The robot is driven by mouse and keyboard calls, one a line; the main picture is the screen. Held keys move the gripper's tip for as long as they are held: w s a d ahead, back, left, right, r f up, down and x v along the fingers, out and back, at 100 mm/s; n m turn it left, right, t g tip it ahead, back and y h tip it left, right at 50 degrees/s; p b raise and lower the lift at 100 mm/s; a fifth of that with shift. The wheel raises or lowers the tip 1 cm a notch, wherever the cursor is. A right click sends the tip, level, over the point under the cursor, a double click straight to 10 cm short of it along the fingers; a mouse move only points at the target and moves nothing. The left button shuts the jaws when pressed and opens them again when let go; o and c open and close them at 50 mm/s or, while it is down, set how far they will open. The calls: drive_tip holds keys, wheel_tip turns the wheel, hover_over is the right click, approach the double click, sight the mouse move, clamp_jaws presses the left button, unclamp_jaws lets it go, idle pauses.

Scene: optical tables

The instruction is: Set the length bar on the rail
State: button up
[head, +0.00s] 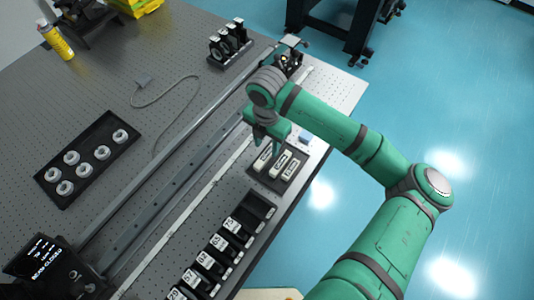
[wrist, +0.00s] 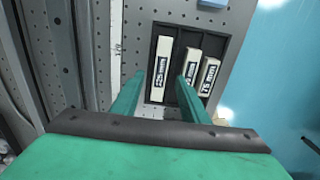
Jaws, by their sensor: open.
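Three white length bars with dark labels lie in a small black tray (wrist: 153,98) on the table. In the wrist view these are the left bar (wrist: 163,68), the middle bar (wrist: 190,66) and the right bar (wrist: 208,78); the right one's label seems to read 75. In the head view my gripper (head: 268,146) hangs just over the tray's upper left end. The long grey rail (head: 165,195) runs diagonally across the table.
A black rack (head: 262,204) of numbered pieces stands near the table's front edge. A tray (head: 55,190) of ring-shaped parts lies at left. A display box (head: 45,270) sits at the rail's lower end. Mounted optics (head: 228,45) stand at the back.

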sight(267, 154)
wheel_tip(267, 154, down, 4)
drive_tip(key=shift+f, duration=0.1)
drive_tip(key=shift+w+d, duration=0.1)
clamp_jaws()
